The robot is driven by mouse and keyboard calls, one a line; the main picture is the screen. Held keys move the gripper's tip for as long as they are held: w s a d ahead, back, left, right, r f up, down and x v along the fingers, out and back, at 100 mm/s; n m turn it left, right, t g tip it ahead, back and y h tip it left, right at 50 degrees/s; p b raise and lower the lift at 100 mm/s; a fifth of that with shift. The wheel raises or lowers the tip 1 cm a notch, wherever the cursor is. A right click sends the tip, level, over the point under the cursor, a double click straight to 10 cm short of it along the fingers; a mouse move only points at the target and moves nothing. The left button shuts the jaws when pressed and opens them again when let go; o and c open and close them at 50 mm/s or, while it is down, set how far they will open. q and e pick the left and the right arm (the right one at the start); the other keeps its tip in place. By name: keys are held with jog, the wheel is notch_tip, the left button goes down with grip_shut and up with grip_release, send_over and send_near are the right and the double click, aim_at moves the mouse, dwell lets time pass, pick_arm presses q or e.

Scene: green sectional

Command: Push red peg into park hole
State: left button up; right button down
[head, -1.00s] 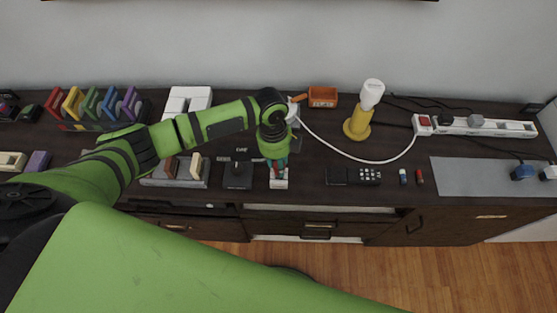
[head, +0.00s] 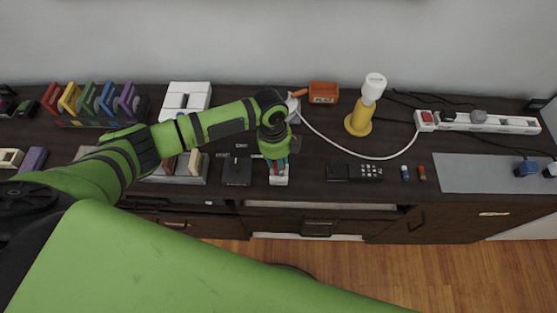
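My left gripper (head: 277,163) points down over a small white block (head: 279,181) near the cabinet's front edge. Its fingers are at the block's top, beside small teal and red parts. A small red piece (head: 271,164) shows between the fingers; I cannot tell whether it is the red peg or whether it is gripped. The gripper and wrist hide the block's upper face, and no park hole can be made out. I cannot tell if the fingers are open or shut. My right gripper is not in view.
A black box with a small knob (head: 237,171) stands close left of the gripper. Right of it lie a black remote (head: 354,173) and a white cable (head: 352,157). Behind are an orange bin (head: 323,93) and a yellow lamp (head: 360,119). A power strip (head: 490,124) is at the right.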

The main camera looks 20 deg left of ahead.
pick_arm(q)
jog(key=o, duration=1.1)
jog(key=shift+f, duration=0.1)
jog(key=r, duration=0.4)
jog(key=a+r, duration=0.1)
jog(key=r, duration=0.7)
jog(key=shift+w+a, duration=0.15)
jog(key=shift+w, duration=0.2)
